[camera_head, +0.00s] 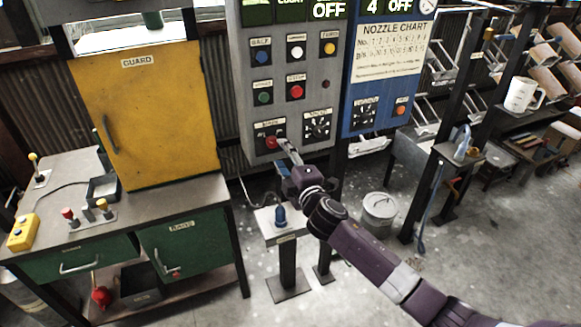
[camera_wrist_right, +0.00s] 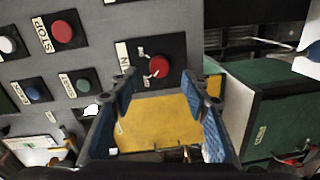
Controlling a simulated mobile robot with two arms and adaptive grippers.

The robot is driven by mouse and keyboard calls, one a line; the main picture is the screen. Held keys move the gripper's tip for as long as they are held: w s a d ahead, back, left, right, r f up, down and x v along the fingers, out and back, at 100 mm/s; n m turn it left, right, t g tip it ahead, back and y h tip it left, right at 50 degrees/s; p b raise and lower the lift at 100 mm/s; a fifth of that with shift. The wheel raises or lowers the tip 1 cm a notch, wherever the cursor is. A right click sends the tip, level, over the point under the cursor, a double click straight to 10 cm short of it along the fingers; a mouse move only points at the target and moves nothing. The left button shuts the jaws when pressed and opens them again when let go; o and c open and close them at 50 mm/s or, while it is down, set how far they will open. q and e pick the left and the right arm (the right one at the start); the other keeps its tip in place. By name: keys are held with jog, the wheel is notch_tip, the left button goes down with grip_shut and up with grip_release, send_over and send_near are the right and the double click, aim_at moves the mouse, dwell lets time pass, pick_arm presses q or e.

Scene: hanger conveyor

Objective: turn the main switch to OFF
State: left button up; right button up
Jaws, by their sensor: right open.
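The main switch is a red rotary knob (camera_head: 271,142) on a black plate at the bottom left of the grey control panel (camera_head: 262,110). In the right wrist view the red knob (camera_wrist_right: 158,67) lies just beyond the fingertips, with small position labels on one side of it. Which label it points to is too small to tell. My right gripper (camera_head: 290,150) is in front of the panel's lower edge, close beside the knob. In the wrist view its blue-padded fingers (camera_wrist_right: 165,82) are spread apart with nothing between them. My left gripper is not in view.
Other buttons, including the red stop button (camera_head: 296,91), and a black dial (camera_head: 317,125) sit close around the switch. A pedestal with a blue knob (camera_head: 280,215) stands below the panel. A yellow guard door (camera_head: 150,120) and a workbench (camera_head: 130,218) are at the left.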

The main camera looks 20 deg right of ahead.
jog(key=s, duration=0.6)
jog(key=shift+r, duration=0.2)
jog(key=shift+s, duration=0.1)
